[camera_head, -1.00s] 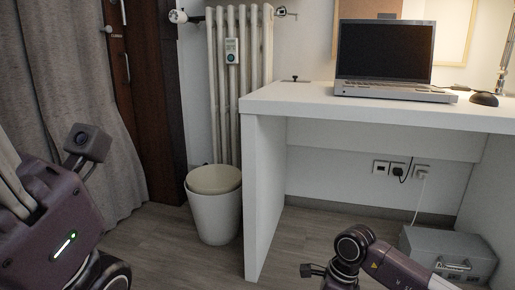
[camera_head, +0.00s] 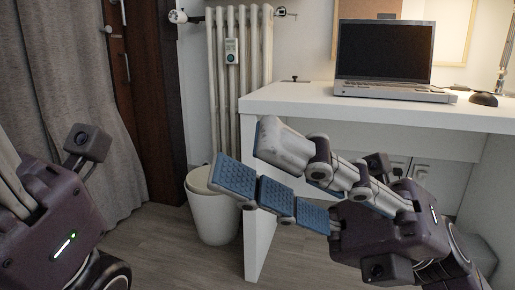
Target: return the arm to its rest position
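My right gripper (camera_head: 247,155) is at the lower right, in front of the white desk. Its fingers point left and slightly up, and I see a gap between their tips. Blue ridged pads show on the lower finger, and the upper finger shows mostly its pale back. It is open with nothing between the fingers. My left gripper (camera_head: 55,225) is at the lower left edge, with its dark body and green light in view. Its fingers are mostly cut off by the frame, so I cannot tell whether it is open or shut.
The white desk (camera_head: 300,97) holds a laptop (camera_head: 386,55) and a dark mouse (camera_head: 484,99). A white bin (camera_head: 212,215) stands left of the desk, below a radiator (camera_head: 222,90). A grey case (camera_head: 482,255) is partly hidden behind my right arm.

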